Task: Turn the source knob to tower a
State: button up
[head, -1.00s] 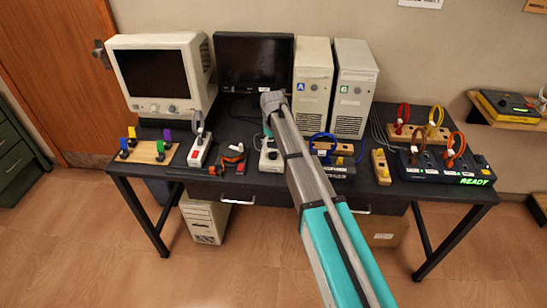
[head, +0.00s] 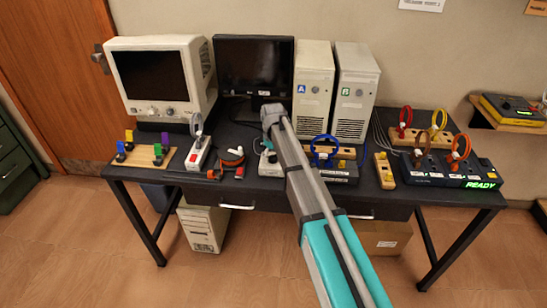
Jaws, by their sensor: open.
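Tower A (head: 312,92) is a beige computer case with a blue A label, standing at the back of the black table. Tower B (head: 354,92), with a green B label, stands to its right. A small pale box (head: 270,168) lies on the table in front of tower A, under the end of my arm. It may carry the source knob, but my arm and gripper cover much of it and I cannot make out the knob or its pointer. My gripper (head: 268,146) points down just above this box, open. I cannot tell whether it touches anything.
A CRT monitor (head: 160,72) and a flat screen (head: 253,70) stand at the back left. A white switch box (head: 198,155) and an orange clamp-like tool (head: 232,158) lie left of the gripper. A dark unit reading READY (head: 480,184) and ring-handled plugs crowd the right.

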jog(key=shift+c, duration=0.3)
jog(key=c, duration=1.1)
jog(key=shift+n, duration=0.3)
jog(key=n, duration=0.8)
jog(key=shift+n, duration=0.3)
jog(key=n, duration=0.4)
jog(key=shift+n, duration=2.4)
